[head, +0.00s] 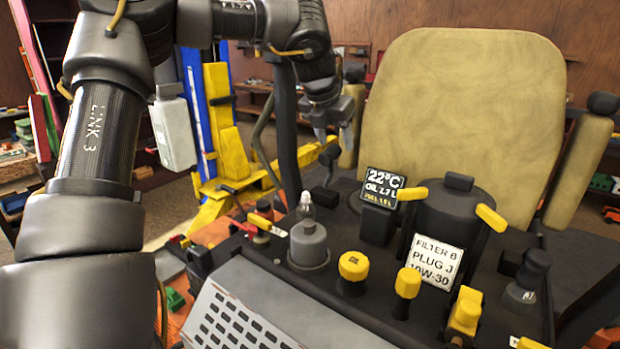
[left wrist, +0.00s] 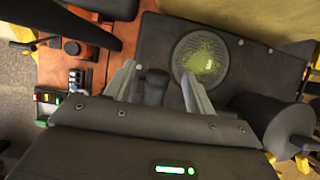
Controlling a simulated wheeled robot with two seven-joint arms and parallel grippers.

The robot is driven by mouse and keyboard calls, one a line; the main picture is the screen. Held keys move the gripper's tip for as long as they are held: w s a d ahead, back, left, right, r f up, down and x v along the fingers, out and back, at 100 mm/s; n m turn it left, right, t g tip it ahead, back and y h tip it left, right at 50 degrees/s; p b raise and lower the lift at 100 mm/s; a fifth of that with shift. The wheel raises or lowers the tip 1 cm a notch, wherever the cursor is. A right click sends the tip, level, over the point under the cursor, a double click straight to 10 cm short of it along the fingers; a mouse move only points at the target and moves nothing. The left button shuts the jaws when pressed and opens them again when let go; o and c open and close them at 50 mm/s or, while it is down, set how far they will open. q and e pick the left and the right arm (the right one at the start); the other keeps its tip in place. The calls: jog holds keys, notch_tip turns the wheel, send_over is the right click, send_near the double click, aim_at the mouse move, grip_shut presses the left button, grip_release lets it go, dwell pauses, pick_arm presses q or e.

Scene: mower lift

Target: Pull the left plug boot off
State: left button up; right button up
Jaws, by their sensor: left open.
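My left gripper (head: 333,128) hangs open over the far left part of the dark engine deck, in front of the seat. A black, boot-like cap (head: 326,196) stands on the deck below it. In the left wrist view the open fingers of my left gripper (left wrist: 160,88) lie on either side of a dark cylindrical piece (left wrist: 153,86), which looks like this boot. Its lower part is hidden by the gripper body, and I cannot tell whether the fingers touch it. My right gripper is not in view.
A grey cylinder with a clear tip (head: 309,246), yellow-capped knobs (head: 353,266), a small display (head: 382,187) and a labelled black canister (head: 458,215) stand on the deck. A round dish (left wrist: 202,60) lies right of the fingers. The yellow seat (head: 460,110) rises behind.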

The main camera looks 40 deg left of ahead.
pick_arm(q)
jog(key=shift+r, duration=1.8)
jog(key=shift+r, duration=1.45)
jog(key=shift+s+a, duration=0.3)
jog(key=shift+s, duration=0.1)
jog(key=s+a, duration=0.9)
jog(key=s, duration=0.4)
jog(key=shift+s, duration=0.2)
jog(key=shift+w, duration=0.1)
